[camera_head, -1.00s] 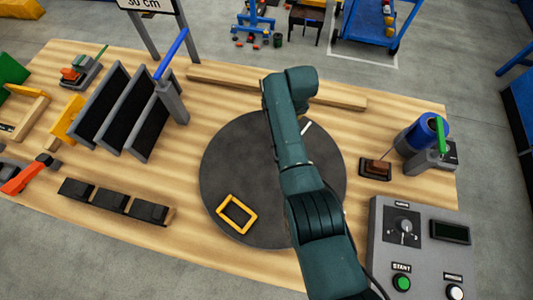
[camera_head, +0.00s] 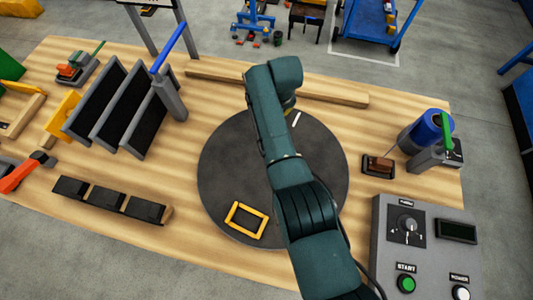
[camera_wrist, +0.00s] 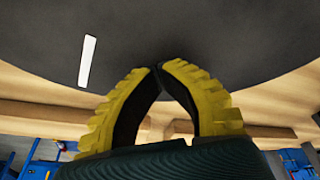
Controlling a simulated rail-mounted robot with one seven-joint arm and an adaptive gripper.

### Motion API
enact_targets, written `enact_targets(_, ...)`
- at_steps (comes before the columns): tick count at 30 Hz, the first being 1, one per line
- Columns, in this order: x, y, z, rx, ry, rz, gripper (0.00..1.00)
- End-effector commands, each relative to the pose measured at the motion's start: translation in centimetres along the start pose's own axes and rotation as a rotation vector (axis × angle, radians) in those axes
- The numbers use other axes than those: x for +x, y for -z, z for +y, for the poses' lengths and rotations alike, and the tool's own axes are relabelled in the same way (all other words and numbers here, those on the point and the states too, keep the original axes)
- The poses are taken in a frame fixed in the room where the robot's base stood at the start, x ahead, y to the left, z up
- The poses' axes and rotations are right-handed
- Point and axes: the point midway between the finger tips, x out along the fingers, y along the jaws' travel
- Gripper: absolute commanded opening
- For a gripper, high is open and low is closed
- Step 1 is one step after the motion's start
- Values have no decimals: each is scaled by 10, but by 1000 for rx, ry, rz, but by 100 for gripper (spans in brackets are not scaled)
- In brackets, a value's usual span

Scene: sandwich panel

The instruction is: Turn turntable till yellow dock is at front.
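The turntable (camera_head: 225,165) is a dark grey disc set on the wooden bench. The yellow dock (camera_head: 246,220) is a square yellow frame on its near part, slightly left of the disc's middle. A white stripe (camera_head: 296,118) lies on its far part and also shows in the wrist view (camera_wrist: 87,61). My gripper (camera_wrist: 158,66) has yellow ribbed fingers with dark pads, and their tips meet with nothing seen between them. In the head view my arm mostly hides it over the far part of the disc. I cannot tell whether the fingertips touch the disc.
Black upright panels (camera_head: 124,108) stand left of the turntable, and a row of black blocks (camera_head: 108,199) lies front left. A wooden bar (camera_head: 330,93) runs behind. At right are a brown block (camera_head: 378,165), a blue cylinder (camera_head: 425,133) and a control box (camera_head: 388,228).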

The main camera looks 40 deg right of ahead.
Motion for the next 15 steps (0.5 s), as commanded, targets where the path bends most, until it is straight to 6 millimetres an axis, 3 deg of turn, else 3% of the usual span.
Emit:
enact_targets(8, 6, -5, -2, 0, 3, -13, 0)
enact_targets(15, 6, -1, -17, -2, 4, -14, 0)
